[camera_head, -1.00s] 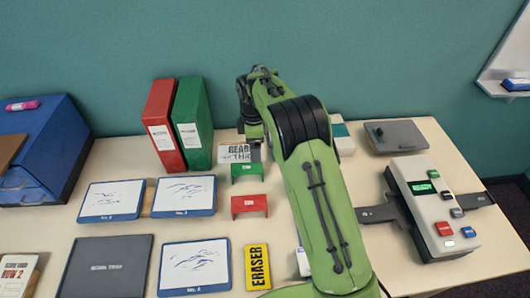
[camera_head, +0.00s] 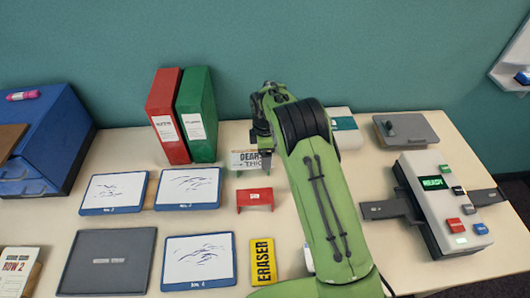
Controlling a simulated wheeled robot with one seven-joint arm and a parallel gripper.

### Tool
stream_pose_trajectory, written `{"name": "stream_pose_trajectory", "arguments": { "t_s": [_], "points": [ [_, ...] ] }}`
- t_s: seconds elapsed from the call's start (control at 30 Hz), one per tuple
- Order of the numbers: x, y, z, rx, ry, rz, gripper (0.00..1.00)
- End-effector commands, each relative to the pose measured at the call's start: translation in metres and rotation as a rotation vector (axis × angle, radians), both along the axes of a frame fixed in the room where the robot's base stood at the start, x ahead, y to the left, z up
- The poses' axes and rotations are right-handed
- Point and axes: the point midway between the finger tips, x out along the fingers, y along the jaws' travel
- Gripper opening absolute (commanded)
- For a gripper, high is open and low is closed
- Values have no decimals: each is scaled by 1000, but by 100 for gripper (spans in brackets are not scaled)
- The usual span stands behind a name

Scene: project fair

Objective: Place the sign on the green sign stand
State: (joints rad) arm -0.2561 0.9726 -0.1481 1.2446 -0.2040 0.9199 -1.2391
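The sign (camera_head: 244,159), a small white plate with dark lettering only partly readable, is upright at the back of the table, in front of the binders' right side. A similar red stand (camera_head: 254,198) stands empty in front.
A red binder (camera_head: 167,117) and a green binder (camera_head: 197,115) stand behind left. Whiteboards (camera_head: 187,188), a grey tray (camera_head: 107,262) and a yellow eraser box (camera_head: 263,262) lie in front. A grey device (camera_head: 440,205) stands right of my arm.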

Motion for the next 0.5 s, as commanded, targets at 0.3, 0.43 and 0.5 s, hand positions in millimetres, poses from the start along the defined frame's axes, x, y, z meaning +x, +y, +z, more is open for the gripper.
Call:
{"name": "stream_pose_trajectory", "arguments": {
  "t_s": [0.3, 0.43, 0.5],
  "points": [
    [0, 0, -3, 0, 0, 0, 100],
    [0, 0, -1, 0, 0, 0, 100],
    [1, 0, 5, 1, -2, -1, 100]
  ]
}}
